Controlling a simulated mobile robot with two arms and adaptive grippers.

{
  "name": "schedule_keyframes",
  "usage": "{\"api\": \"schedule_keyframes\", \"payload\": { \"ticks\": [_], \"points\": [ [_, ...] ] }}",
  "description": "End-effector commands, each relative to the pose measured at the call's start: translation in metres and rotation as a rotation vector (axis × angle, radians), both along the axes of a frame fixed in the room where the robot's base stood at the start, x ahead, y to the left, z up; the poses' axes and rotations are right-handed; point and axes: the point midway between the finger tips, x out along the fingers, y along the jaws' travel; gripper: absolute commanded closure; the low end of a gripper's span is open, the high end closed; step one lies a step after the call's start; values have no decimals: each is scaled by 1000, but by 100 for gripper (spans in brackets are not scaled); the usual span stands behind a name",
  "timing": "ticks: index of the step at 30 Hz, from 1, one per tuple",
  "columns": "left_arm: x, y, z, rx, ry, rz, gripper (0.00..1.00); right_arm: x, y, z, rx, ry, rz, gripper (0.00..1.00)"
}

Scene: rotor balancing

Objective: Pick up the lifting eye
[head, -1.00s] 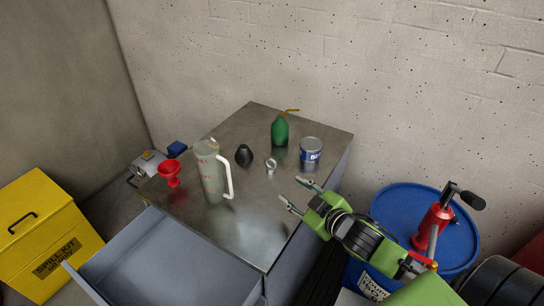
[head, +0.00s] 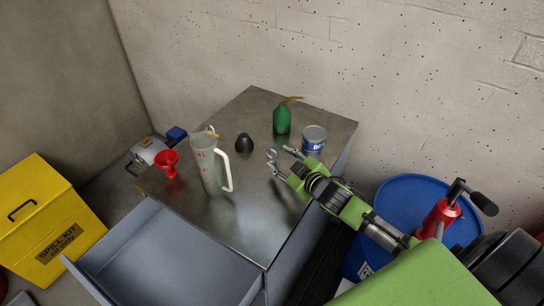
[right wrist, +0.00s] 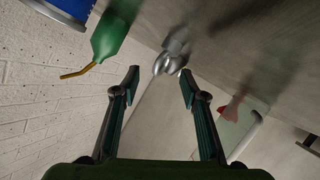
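The lifting eye (head: 271,155) is a small silver ring-shaped piece on the metal tabletop, beside the blue-and-white tin. My right gripper (head: 278,159) is open, with its fingertips close to the lifting eye. In the right wrist view the eye's shiny ring (right wrist: 166,63) appears between and just beyond the two open fingertips (right wrist: 159,73). I cannot tell whether either finger touches it. My left gripper is not in view.
A green oil can (head: 282,120), tin (head: 314,138), dark egg-shaped object (head: 244,143), clear jug (head: 209,166) and red funnel (head: 167,163) stand on the cabinet top (head: 238,232). The drawer (head: 160,260) is open. A blue drum (head: 412,200) stands right.

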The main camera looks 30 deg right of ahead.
Motion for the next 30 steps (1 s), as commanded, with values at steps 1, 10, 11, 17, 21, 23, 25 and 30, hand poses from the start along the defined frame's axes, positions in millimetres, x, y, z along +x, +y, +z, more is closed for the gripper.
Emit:
{"api": "schedule_keyframes", "payload": {
  "ticks": [1,10,11,17,21,23,25,30],
  "points": [
    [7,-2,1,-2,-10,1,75,2,1,0,0,0,1,60],
    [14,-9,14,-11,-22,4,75,30,4,-12,2,0,-1,60],
    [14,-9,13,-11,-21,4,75,34,4,-14,2,0,-2,60],
    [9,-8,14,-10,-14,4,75,47,4,-20,0,0,1,60],
    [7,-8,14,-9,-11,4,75,48,5,-21,0,0,1,60],
    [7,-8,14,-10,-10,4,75,48,5,-21,0,0,1,60],
    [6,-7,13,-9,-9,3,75,48,5,-21,0,0,1,63],
    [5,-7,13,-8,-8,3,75,48,5,-21,0,0,1,100]
  ]
}}
